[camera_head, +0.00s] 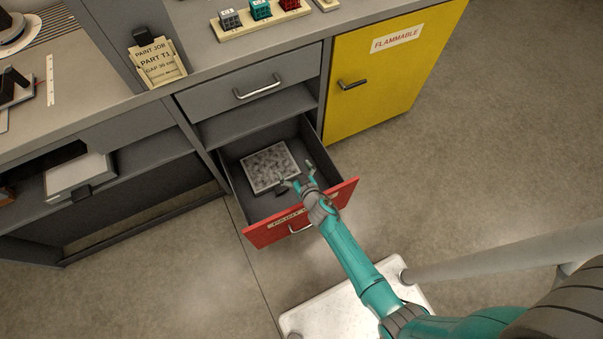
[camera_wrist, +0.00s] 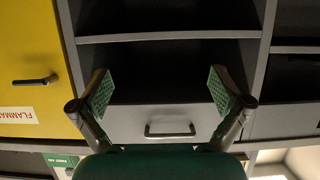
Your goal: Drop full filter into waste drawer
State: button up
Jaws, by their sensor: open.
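The filter (camera_head: 268,164), a square panel with a pale frame and mottled grey face, lies in the open waste drawer (camera_head: 262,237). The drawer has a red front with a label partly covered by my arm. My gripper (camera_head: 297,175) is open and empty over the drawer, just right of the filter's near edge in the picture. Its fingers appear apart from the filter. In the wrist view my gripper (camera_wrist: 161,86) shows both fingers spread, with nothing between them; the filter does not show there.
A closed grey drawer (camera_head: 250,85) and an open shelf sit above the waste drawer. A yellow flammable cabinet (camera_head: 385,70) stands right of it. Small coloured lattice blocks (camera_head: 260,10) sit on the counter. The floor (camera_head: 480,150) to the right is clear.

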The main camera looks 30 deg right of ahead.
jog(key=shift+s, duration=0.15)
jog(key=s, duration=1.2)
jog(key=shift+s+r, duration=0.25)
jog(key=shift+s, duration=0.05)
